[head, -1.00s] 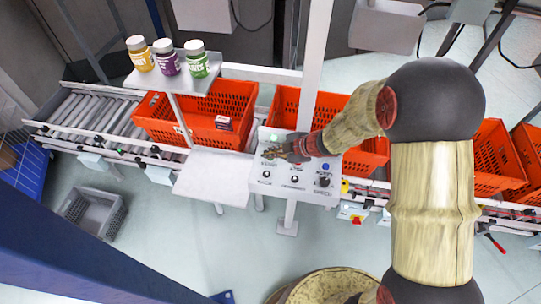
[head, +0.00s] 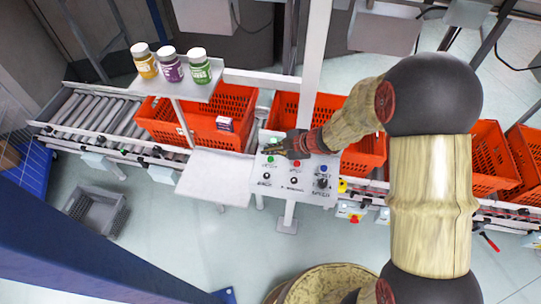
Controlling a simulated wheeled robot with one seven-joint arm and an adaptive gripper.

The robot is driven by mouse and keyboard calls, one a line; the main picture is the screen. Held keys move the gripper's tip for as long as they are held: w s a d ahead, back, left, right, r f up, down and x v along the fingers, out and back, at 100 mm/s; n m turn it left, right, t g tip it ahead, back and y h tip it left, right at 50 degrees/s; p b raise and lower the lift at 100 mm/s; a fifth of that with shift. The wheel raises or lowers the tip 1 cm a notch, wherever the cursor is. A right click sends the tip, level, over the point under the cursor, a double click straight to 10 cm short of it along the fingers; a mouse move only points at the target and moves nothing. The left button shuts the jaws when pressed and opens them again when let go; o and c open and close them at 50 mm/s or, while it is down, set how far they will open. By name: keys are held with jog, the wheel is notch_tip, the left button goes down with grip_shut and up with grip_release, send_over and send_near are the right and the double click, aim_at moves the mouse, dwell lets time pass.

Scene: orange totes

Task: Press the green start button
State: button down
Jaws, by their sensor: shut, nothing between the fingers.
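The control panel (head: 310,189) is a light grey box with several coloured buttons and dark knobs, in the middle of the head view. The green button (head: 270,160) is at its upper left. A red button (head: 297,164) and a blue button (head: 323,168) sit to the right of it. My gripper (head: 265,149) is shut and empty, pointing left over the panel's upper left part. Its tips appear just above the green button in the picture. I cannot tell whether they touch the panel. My gripper hides part of the panel's top edge.
Orange totes (head: 160,128) stand on the roller conveyor (head: 85,112) behind the panel. Several jars (head: 171,68) stand on a small shelf at upper left. A white plate (head: 215,180) is left of the panel. A grey crate (head: 97,212) sits on the floor. A white post rises behind the panel.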

jog(key=shift+r+p, duration=1.25)
jog(key=shift+r, duration=0.25)
